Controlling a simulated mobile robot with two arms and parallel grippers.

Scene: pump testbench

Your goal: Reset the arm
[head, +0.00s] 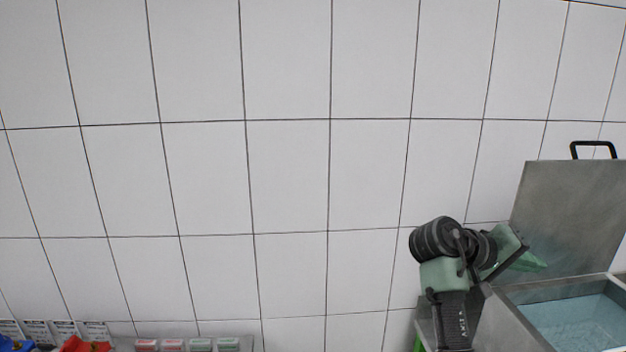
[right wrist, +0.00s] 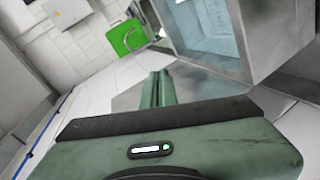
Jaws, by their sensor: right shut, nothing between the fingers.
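My right arm rises at the lower right of the head view, bent at a dark ribbed wrist. My right gripper (head: 528,262) is green and points right, in front of the grey metal tank. In the right wrist view the two green fingers of the gripper (right wrist: 159,88) lie together, with nothing between them. My left gripper is in neither view.
The open metal tank (head: 508,318) holds water (head: 575,322), and its lid (head: 562,205) with a black handle stands raised. Red and green boxes (head: 185,345) and blue and red bins (head: 85,345) line the lower left. A green panel (right wrist: 127,37) shows in the right wrist view.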

